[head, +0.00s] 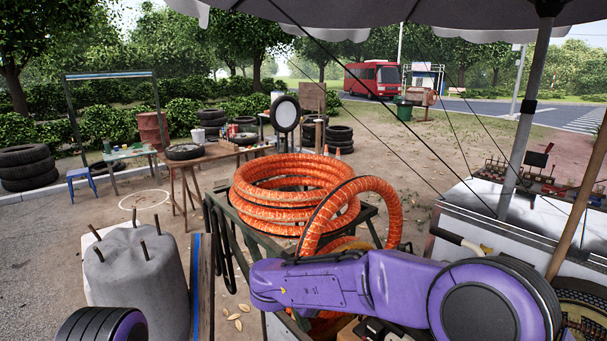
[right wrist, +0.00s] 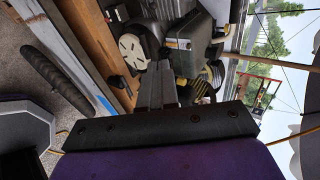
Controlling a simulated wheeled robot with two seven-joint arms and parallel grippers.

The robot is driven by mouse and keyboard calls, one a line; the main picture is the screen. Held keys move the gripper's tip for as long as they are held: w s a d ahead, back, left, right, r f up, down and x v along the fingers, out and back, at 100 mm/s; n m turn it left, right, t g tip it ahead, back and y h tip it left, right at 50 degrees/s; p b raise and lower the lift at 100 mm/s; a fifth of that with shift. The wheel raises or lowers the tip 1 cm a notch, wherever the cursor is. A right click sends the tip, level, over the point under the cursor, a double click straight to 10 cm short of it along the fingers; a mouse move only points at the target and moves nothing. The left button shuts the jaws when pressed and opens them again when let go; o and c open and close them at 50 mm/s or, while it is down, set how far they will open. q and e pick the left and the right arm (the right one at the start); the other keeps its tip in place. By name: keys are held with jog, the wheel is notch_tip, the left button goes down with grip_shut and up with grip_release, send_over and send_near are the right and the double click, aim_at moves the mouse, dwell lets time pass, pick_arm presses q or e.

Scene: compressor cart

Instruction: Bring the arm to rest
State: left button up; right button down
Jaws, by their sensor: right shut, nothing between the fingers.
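My right arm crosses the lower right of the head view as a purple link with a dark round joint, in front of the cart. Its gripper does not show there. In the right wrist view my right gripper (right wrist: 158,88) is shut, its grey fingers together with nothing between them. Dark machine parts and a dark box lie beyond the fingertips; I cannot tell the gap to them. A purple and black part of my left arm shows at the bottom left of the head view. My left gripper is not in view.
An orange ribbed hose (head: 290,190) lies coiled on the green metal cart frame (head: 222,207), its loop close to my right arm. A grey weight with metal pins (head: 140,275) stands left. A white-topped counter (head: 480,205) and umbrella pole (head: 525,120) stand right.

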jog(key=s+d+f+n+t+y+b, duration=0.1)
jog(key=s+d+f+n+b, duration=0.2)
jog(key=f+n, duration=0.45)
jog(key=s+d+f+n+t+y+b, duration=0.1)
jog(key=s+d+f+n+t+y, duration=0.25)
jog(key=f, duration=0.75)
jog(key=s+d+f+n+h+b, duration=0.1)
jog(key=s+d+f+n+b, duration=0.1)
jog(key=d+f+n, duration=0.55)
jog(key=s+d+f+n+g+b, duration=0.1)
jog(key=s+d+f+g+b, duration=0.1)
jog(key=s+f, duration=0.4)
jog(key=s+d+f+n+g+y+b, duration=0.1)
jog(key=s+d+f+g+b, duration=0.2)
jog(key=s+f, duration=0.4)
jog(key=s+d+f+n+g+y+b, duration=0.1)
jog(key=s+f, duration=0.5)
jog(key=s, duration=1)
jog(key=shift+s+d+f+n+g+b, duration=0.15)
jog(key=shift+d+f+n+g+b, duration=0.25)
jog(key=shift+d+g+b, duration=0.6)
jog(key=shift+d+t, duration=0.25)
jog(key=shift+d, duration=0.05)
